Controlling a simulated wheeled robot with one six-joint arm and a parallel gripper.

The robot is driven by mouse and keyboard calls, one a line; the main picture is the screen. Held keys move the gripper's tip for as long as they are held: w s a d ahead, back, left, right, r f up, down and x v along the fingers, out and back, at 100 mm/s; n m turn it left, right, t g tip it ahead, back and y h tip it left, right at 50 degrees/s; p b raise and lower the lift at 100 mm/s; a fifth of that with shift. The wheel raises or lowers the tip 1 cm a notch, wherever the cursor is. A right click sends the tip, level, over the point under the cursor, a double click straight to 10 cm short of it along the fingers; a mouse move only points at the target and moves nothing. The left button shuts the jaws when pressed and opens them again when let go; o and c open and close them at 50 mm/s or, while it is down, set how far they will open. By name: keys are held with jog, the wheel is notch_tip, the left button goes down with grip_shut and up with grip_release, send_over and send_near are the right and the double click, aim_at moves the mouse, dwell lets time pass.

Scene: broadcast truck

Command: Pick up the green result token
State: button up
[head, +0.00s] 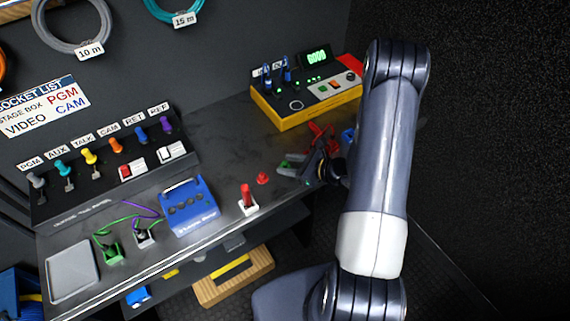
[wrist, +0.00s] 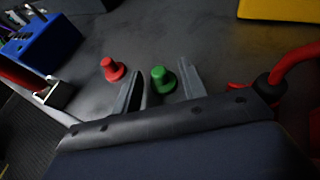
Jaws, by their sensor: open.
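The green result token (wrist: 162,79), a small knob-topped peg on a round base, stands upright on the dark worktop. In the wrist view it shows between the two fingers of my gripper (wrist: 161,84), which are apart with nothing held. I cannot tell whether either finger touches it. In the head view my gripper (head: 292,172) is low over the counter, right of the red token, and a bit of the green token (head: 284,164) shows beside the fingers.
A red token (wrist: 112,69) stands close to the left finger. A red-handled cable or tool (wrist: 292,65) lies on the right. A yellow-and-red tester (head: 305,92) is behind, and a blue box (head: 188,207) and red-topped switch (head: 247,200) are to the left.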

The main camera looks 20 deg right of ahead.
jog(key=shift+c, duration=0.5)
grip_shut()
